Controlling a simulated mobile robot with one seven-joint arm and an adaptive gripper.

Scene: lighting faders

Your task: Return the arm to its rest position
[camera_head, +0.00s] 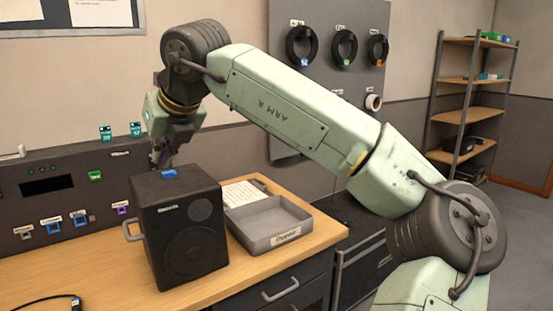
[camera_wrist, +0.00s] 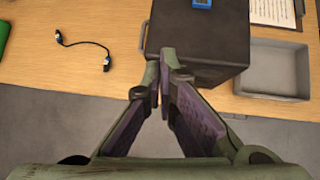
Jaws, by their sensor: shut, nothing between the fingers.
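My arm (camera_head: 290,105) is raised and bent, reaching from the lower right across to the desk in the head view. My gripper (camera_head: 160,163) points downward just behind and above the black speaker (camera_head: 180,240) in that view. In the wrist view my gripper (camera_wrist: 160,75) is shut and empty, its fingertips meeting in front of the speaker (camera_wrist: 215,40). A small blue piece (camera_head: 169,173) lies on the speaker's top; it also shows in the wrist view (camera_wrist: 202,3). I cannot tell whether the fingertips touch the speaker.
A grey tray (camera_head: 262,240) and a paper sheet (camera_head: 240,192) lie right of the speaker on the wooden desk (camera_head: 110,285). A control panel (camera_head: 60,205) stands behind. A short cable (camera_wrist: 82,43) lies left. A pegboard (camera_head: 335,20) and shelf (camera_head: 462,80) stand farther back.

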